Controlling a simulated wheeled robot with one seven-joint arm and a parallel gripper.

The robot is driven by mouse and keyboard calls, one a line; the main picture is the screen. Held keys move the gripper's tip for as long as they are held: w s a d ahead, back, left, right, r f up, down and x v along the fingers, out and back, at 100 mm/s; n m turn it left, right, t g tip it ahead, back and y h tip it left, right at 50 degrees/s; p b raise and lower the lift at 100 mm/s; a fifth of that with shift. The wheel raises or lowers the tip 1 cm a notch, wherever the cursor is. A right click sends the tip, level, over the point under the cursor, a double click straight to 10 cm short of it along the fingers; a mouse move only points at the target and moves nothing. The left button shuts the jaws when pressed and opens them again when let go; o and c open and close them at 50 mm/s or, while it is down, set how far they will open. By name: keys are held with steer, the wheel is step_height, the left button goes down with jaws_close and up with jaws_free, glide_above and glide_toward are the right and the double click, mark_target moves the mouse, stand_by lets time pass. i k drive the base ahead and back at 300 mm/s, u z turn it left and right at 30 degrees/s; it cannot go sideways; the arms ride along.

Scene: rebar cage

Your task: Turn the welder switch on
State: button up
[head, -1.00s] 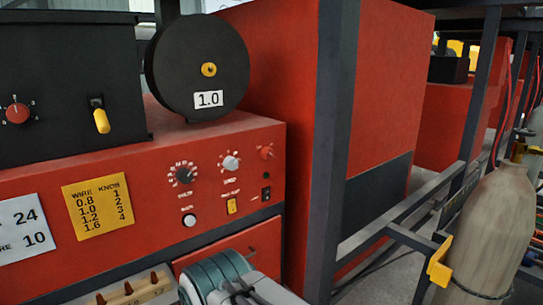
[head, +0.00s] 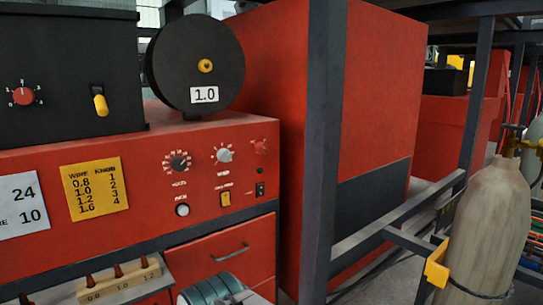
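The red welder (head: 120,145) fills the left of the head view. Its front panel carries a black dial (head: 179,163), a grey dial (head: 224,155), a small red knob (head: 260,146), a white round button (head: 182,210), a yellow switch (head: 225,198) and a small black rocker switch (head: 260,189). The black box on top has a red selector knob (head: 23,96) and a yellow-tipped lever (head: 100,103), which points down. I cannot tell which is the welder switch, or whether any is on.
A black spool marked 1.0 (head: 200,65) stands on the welder. A labelled tip rack (head: 118,283) and a drawer (head: 228,255) lie below the panel. A dark post (head: 322,150) stands right of the panel, and a gas cylinder (head: 490,235) farther right.

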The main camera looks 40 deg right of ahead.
mark_target(261, 148)
steer(key=z, duration=0.05)
steer(key=k, duration=0.2)
steer(key=z, duration=0.4)
steer(key=i, duration=0.9)
steer(key=z, duration=0.75)
